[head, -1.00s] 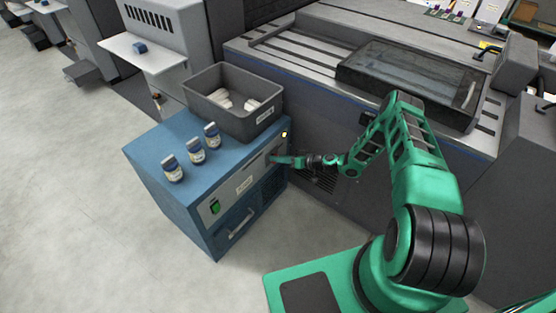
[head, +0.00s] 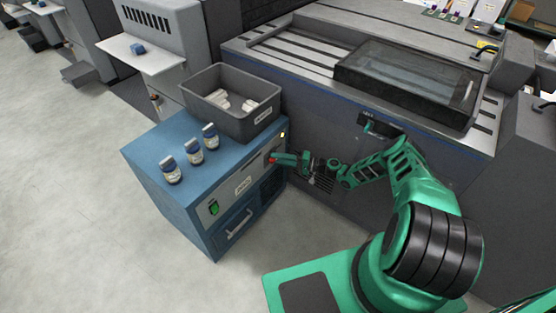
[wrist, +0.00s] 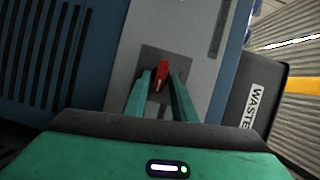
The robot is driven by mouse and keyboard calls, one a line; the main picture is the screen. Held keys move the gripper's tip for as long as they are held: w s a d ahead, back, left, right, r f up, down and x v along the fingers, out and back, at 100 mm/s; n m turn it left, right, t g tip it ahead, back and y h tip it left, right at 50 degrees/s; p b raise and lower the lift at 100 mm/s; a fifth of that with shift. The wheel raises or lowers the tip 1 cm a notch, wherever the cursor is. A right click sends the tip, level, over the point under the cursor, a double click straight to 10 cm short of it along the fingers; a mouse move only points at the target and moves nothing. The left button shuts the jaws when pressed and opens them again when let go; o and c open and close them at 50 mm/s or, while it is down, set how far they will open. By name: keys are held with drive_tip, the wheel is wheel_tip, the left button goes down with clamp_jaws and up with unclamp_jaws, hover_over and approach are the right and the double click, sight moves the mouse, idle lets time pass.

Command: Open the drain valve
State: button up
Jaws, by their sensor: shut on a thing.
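The drain valve's red handle (wrist: 162,73) sits on a grey square plate on the blue cabinet's front panel. It stands nearly upright in the wrist view, between my two green fingers. In the head view only a small red part of the handle (head: 271,159) shows at my fingertips. My gripper (wrist: 162,84) is shut on the handle; it also shows in the head view (head: 275,159), reaching in from the right. The fingers hide part of the handle and plate.
The blue cabinet (head: 150,150) carries several white-and-blue bottles (head: 195,150) and a grey bin (head: 240,122), labelled WASTE in the wrist view (wrist: 266,100). A drawer handle (head: 240,223) juts from its front. The large grey machine (head: 300,110) stands close behind my arm. Floor is clear at front left.

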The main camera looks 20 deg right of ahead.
drive_tip(key=shift+f+m, duration=0.35)
drive_tip(key=shift+m, duration=0.25)
drive_tip(key=shift+s+a, duration=0.1)
drive_tip(key=o, duration=0.7)
drive_tip(key=shift+f, duration=0.1)
drive_tip(key=shift+o, duration=0.2)
drive_tip(key=shift+y, duration=0.3)
drive_tip(key=shift+r, duration=0.2)
